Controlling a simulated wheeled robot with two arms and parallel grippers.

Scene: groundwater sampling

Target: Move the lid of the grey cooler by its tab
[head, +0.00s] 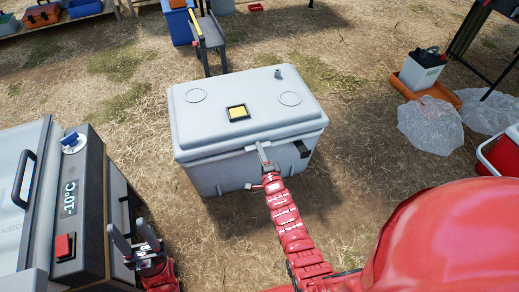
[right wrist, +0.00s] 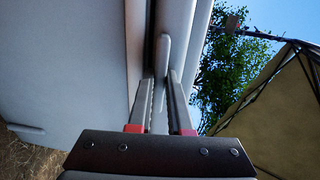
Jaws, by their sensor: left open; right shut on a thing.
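The grey cooler (head: 220,180) stands on the ground in the middle of the head view. Its pale grey lid (head: 205,118) sits on top and looks closed, with a yellow label (head: 238,112) in its centre. My right gripper (head: 264,158) reaches the cooler's front edge and is shut on the lid's tab. In the right wrist view the tab (right wrist: 165,62) stands between the two fingers (right wrist: 160,100). In the head view the tab is mostly hidden by the gripper. My left gripper (head: 134,240) is open and empty at the lower left, apart from the cooler.
A grey freezer box (head: 94,200) reading -10°C stands at the left, close to my left gripper. Plastic bags (head: 428,128), an orange tray (head: 440,94) and a red cooler (head: 503,153) lie at the right.

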